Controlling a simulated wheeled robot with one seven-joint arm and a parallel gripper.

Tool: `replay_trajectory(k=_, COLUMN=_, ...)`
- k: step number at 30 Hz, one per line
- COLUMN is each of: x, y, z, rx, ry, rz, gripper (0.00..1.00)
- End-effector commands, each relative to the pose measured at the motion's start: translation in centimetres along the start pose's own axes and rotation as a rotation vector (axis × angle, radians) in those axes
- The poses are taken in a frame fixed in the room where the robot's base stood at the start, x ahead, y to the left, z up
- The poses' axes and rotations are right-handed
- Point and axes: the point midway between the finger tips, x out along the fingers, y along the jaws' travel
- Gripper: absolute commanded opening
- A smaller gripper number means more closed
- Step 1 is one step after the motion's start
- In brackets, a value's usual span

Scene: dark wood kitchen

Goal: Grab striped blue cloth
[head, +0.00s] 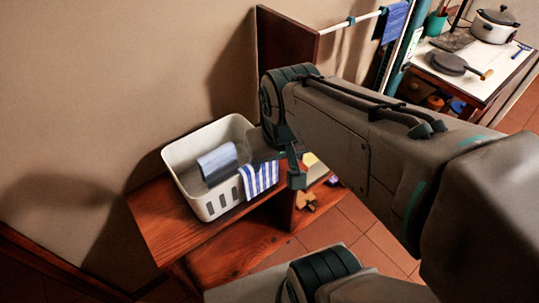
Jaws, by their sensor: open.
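A blue and white striped cloth (260,179) hangs over the right rim of a white slotted basket (213,208), partly outside it. My gripper (279,163) is open just above and to the right of the striped cloth, close to the basket's rim. One finger shows beside the cloth; the other is hard to make out. Whether a finger touches the cloth, I cannot tell. A plainer blue cloth (218,163) lies inside the basket.
The basket stands on a dark wood shelf (160,216) against the wall. An upright wood panel (283,52) rises behind. A blue cloth (393,22) hangs from a rail. A counter at the right holds a pot (494,27) and a pan (452,63).

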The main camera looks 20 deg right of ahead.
Motion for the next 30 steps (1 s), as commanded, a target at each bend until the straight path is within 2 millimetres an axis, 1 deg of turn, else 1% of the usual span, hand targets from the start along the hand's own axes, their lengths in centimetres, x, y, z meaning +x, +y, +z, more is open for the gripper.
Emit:
replay_trajectory(k=5, x=0.9, y=-0.4, z=-3.4, rx=0.276, ry=-0.07, rz=0.044, gripper=0.58)
replay_trajectory(k=9, x=2.5, y=-0.6, z=-6.7, rx=0.576, ry=-0.132, rz=0.088, gripper=0.58)
replay_trajectory(k=12, x=3.9, y=-0.8, z=-8.8, rx=0.776, ry=-0.169, rz=0.117, gripper=0.58)
replay_trajectory(k=15, x=5.2, y=-0.9, z=-10.5, rx=0.943, ry=-0.202, rz=0.142, gripper=0.58)
replay_trajectory(k=18, x=6.2, y=-1.1, z=-11.7, rx=1.066, ry=-0.223, rz=0.159, gripper=0.58)
replay_trajectory(k=22, x=7.0, y=-1.2, z=-12.4, rx=1.158, ry=-0.24, rz=0.172, gripper=0.58)
replay_trajectory(k=25, x=7.9, y=-1.2, z=-12.3, rx=1.182, ry=-0.246, rz=0.178, gripper=0.58)
replay_trajectory(k=29, x=10.1, y=-1.2, z=-11.6, rx=1.184, ry=-0.25, rz=0.179, gripper=0.58)
replay_trajectory(k=30, x=11.0, y=-1.1, z=-11.3, rx=1.184, ry=-0.25, rz=0.18, gripper=0.58)
